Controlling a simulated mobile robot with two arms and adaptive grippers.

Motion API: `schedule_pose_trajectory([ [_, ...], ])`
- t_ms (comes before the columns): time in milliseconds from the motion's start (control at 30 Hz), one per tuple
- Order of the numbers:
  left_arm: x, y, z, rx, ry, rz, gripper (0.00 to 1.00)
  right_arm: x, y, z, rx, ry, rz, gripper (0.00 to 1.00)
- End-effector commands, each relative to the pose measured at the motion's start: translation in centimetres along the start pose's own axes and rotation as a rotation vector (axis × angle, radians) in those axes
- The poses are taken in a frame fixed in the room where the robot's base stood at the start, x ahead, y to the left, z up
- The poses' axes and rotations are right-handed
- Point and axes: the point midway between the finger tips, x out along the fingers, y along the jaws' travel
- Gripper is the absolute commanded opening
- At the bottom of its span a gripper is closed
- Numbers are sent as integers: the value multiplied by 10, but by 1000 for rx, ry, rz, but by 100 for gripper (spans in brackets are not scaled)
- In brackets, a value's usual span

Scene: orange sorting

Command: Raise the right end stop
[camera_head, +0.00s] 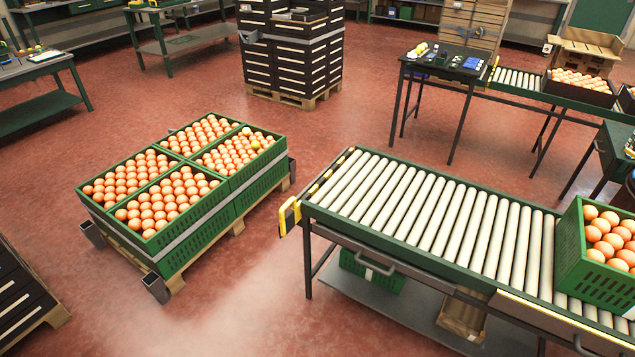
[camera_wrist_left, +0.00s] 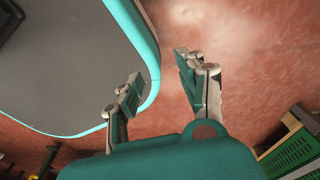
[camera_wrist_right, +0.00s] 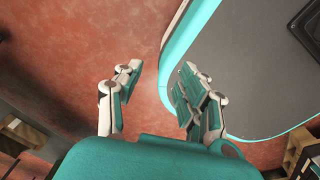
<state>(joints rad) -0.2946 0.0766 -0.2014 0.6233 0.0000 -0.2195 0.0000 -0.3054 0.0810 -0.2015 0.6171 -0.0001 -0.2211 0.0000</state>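A roller conveyor (camera_head: 440,215) with a green frame stands at the right of the head view. A yellow and dark fitting (camera_head: 290,215) sits at its left end, low beside the frame corner. I cannot tell whether this is the right end stop, or whether it is up or down. A green crate of oranges (camera_head: 592,262) rests on the rollers at the right. My left gripper (camera_wrist_left: 158,80) is open and empty in the left wrist view. My right gripper (camera_wrist_right: 156,80) is open and empty in the right wrist view. Neither gripper shows in the head view.
A pallet (camera_head: 178,280) bears green crates of oranges at the left. Dark stacked crates (camera_head: 292,60) stand behind on another pallet. A second conveyor (camera_head: 517,79) and dark table (camera_head: 445,62) stand at the back right. Red floor (camera_head: 270,290) is free between pallet and conveyor.

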Motion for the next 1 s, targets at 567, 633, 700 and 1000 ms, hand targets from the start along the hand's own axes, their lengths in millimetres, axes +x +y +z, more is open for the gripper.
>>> schedule_pose_trajectory([
  [567, 2, -8, 8, -2, -8, -10, 40, 2, 2, -11, 3, 17, 2, 40],
  [633, 8, -20, -10, -12, 26, -22, 40, 8, 2, -23, 6, 34, 2, 40],
  [700, 18, -40, -45, -28, 91, -41, 40, 17, 2, -46, 14, 62, 3, 40],
  [1000, 16, -166, -332, -102, 572, -79, 40, 27, 14, -229, 84, 226, 20, 40],
])
